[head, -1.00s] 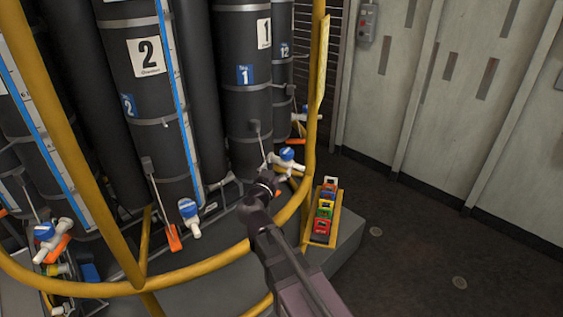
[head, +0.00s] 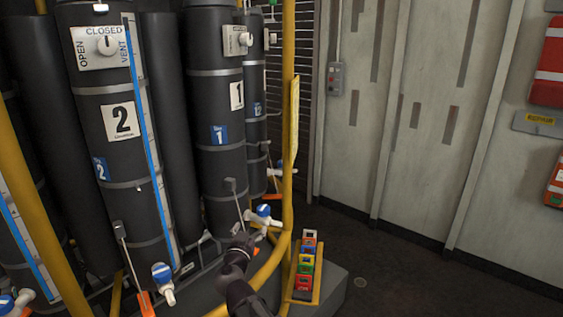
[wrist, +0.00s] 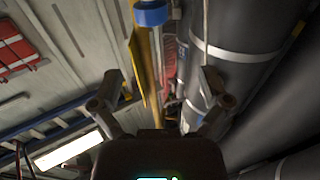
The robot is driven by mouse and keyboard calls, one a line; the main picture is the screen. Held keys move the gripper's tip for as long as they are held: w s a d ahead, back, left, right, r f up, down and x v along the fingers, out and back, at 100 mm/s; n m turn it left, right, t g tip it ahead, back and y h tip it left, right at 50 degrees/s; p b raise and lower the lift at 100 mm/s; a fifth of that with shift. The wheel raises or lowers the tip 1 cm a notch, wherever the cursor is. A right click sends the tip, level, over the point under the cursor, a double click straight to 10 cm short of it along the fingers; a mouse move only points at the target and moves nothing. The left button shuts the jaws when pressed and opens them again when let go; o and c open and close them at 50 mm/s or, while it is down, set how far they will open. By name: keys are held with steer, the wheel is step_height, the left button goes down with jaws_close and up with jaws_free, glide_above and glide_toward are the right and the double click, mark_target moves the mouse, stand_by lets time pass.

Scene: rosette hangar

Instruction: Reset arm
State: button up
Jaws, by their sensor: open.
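My gripper (head: 240,247) is in the lower middle of the head view, in front of the black cylinders and near the curved yellow rail. Its fingers are hard to make out there. In the wrist view my gripper (wrist: 163,85) has its two fingers spread apart, with nothing held between them. The wrist view looks up past a dark cylinder (wrist: 240,65), a yellow post and the ceiling.
Black cylinders marked 2 (head: 120,160) and 1 (head: 215,110) stand behind the yellow rail (head: 268,268). Blue-and-white valves (head: 163,278) sit at their bases. A yellow tray (head: 318,288) holds several coloured blocks at right. Dark floor (head: 400,270) beyond it is open.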

steer(key=s+d+f+n+g+y+p, duration=0.3)
steer(key=d+f+n+g+y, duration=0.45)
steer(key=d+f+g, duration=0.35)
steer(key=s+d+f+m+g+h, duration=0.2)
steer(key=s+d, duration=0.4)
steer(key=d, duration=0.3)
steer(key=s+d+f+m+g+h+p, duration=0.1)
steer(key=s+d+m+g+h, duration=0.2)
steer(key=s+d+g, duration=0.2)
steer(key=d, duration=0.3)
steer(key=shift+s+d+f+m, duration=0.35)
steer(key=shift+d+f, duration=0.05)
